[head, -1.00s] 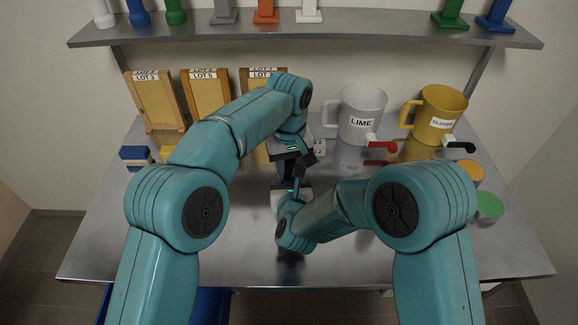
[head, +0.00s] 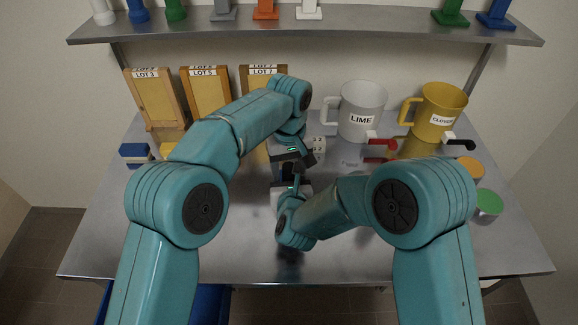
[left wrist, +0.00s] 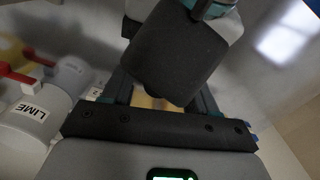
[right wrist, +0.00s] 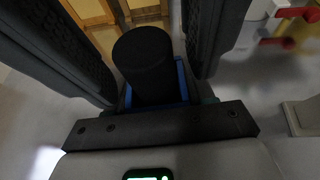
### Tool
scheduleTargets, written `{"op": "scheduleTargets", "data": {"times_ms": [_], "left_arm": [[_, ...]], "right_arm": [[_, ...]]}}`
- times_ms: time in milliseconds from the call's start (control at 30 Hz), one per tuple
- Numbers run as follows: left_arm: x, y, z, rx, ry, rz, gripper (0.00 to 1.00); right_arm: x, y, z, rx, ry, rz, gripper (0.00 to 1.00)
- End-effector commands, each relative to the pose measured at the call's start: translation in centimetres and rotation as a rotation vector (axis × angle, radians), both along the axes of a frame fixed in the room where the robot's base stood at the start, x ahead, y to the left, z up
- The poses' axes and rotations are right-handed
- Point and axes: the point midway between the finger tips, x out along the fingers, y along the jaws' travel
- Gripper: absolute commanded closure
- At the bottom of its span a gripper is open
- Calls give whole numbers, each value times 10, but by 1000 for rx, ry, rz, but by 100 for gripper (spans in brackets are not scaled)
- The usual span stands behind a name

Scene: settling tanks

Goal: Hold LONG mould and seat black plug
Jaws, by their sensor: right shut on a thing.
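A dark cylinder, seemingly the black plug (right wrist: 145,62), stands between the fingers of my right gripper (right wrist: 150,40) in the right wrist view. A blue edge (right wrist: 183,82) shows beside it; I cannot tell what it belongs to. In the head view the right gripper is mostly behind its arm. My left gripper (head: 293,162) is just beyond it, close to it. In the left wrist view a large dark block (left wrist: 175,50) covers much of the space over the left fingers, which stand apart with something tan (left wrist: 150,101) between them. I cannot make out the LONG mould.
The grey LIME jug (head: 362,98) and a yellow jug (head: 440,105) stand at the back right with taps towards me. Several tan lot frames (head: 207,95) lean at the back left. A blue block (head: 134,151) lies left. A shelf (head: 350,29) spans the back. The front table is clear.

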Motion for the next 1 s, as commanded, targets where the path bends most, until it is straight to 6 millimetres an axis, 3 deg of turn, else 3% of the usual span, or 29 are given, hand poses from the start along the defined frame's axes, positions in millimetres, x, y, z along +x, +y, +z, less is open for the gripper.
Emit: {"op": "scheduleTargets", "data": {"times_ms": [167, 467, 600, 1000], "left_arm": [[0, 0, 6, 1, 0, 0, 41], [0, 0, 63, -1, -2, 0, 41], [1, 0, 79, 0, -2, 0, 41], [0, 0, 87, 1, 1, -1, 41]], "right_arm": [[0, 0, 0, 0, 0, 0, 90], [0, 0, 0, 0, 0, -1, 90], [0, 0, 0, 0, 0, 0, 90], [0, 0, 0, 0, 0, 0, 90]]}}
